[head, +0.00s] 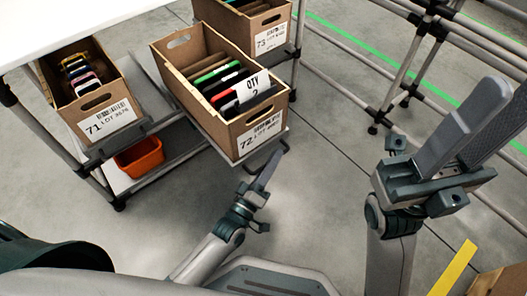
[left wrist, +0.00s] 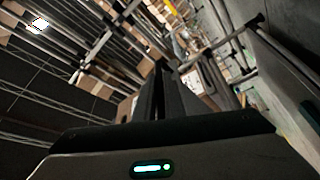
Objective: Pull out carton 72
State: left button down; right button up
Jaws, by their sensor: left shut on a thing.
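Carton 72 (head: 258,137) is an open brown cardboard box with a white label on its front. It sits tilted on a grey sliding tray (head: 232,158) that sticks out from the rack. It holds several upright items and a white QTY card (head: 253,86). My left gripper (head: 274,160) is below the carton's front, shut on the dark tray handle (head: 283,146). Its fingers (left wrist: 168,92) are close together in the left wrist view, where the grip point is dark. My right gripper (head: 488,118) is raised at the right, away from the carton; its finger gap is unclear.
Carton 71 (head: 108,122) stands left on the rack and carton 73 (head: 268,38) stands behind on the right. An orange bin (head: 140,158) is on a lower shelf. A white top (head: 60,22) covers the upper left. Metal rails (head: 345,50) run at right. Floor ahead is clear.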

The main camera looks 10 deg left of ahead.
pick_arm(q)
jog(key=shift+s+d, duration=0.1)
jog(key=c, duration=1.8)
grip_release()
jog(key=shift+c, duration=0.2)
